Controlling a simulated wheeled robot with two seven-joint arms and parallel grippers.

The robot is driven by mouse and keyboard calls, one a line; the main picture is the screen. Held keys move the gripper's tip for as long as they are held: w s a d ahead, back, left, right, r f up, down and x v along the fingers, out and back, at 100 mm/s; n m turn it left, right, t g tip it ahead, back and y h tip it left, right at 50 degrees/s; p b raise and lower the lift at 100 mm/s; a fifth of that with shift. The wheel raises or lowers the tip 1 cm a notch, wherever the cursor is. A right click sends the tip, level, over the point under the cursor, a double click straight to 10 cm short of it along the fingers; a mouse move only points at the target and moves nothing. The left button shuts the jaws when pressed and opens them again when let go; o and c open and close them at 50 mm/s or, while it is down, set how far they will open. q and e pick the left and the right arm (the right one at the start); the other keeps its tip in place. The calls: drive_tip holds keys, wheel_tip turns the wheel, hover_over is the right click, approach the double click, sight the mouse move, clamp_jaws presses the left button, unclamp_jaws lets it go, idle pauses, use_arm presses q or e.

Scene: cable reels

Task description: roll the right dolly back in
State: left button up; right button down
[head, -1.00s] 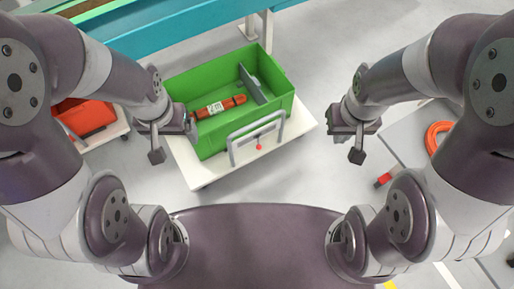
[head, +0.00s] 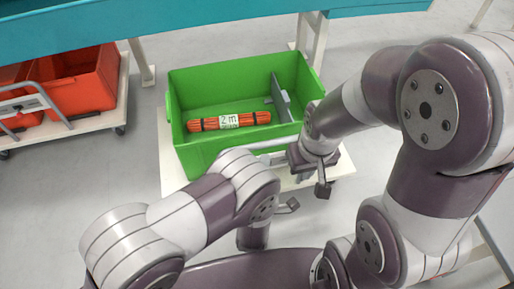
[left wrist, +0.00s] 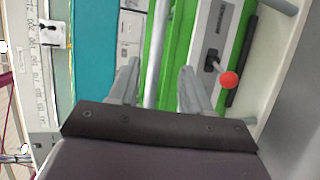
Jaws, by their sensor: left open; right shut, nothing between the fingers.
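The right dolly (head: 174,178) is a white platform carrying a green crate (head: 190,88). An orange cable bundle labelled "2 m" (head: 229,121) lies in the crate, left of a grey divider (head: 281,98). The dolly's grey handle (head: 270,145) is at its near side, partly covered by my arms. In the left wrist view, my left gripper (left wrist: 158,88) is open, its fingers on either side of the grey handle bar (left wrist: 158,50). My right gripper (head: 304,164) is shut and empty, by the handle's right end.
A red-ball lever (left wrist: 229,80) is right of the handle in the left wrist view. A second dolly (head: 90,123) with red crates (head: 80,80) stands at left. A teal bench (head: 200,27) with white legs (head: 313,42) runs behind. Grey floor lies between the dollies.

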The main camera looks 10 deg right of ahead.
sight(270, 142)
use_arm(q)
drive_tip(key=b+x, duration=0.4)
drive_tip(key=x, duration=0.7)
drive_tip(key=shift+w+d+r, duration=0.1)
drive_tip(key=shift+w, duration=0.05)
drive_tip(key=shift+w+d, duration=0.2)
drive_tip(key=shift+w, duration=0.3)
drive_tip(key=shift+b, duration=0.3)
clamp_jaws()
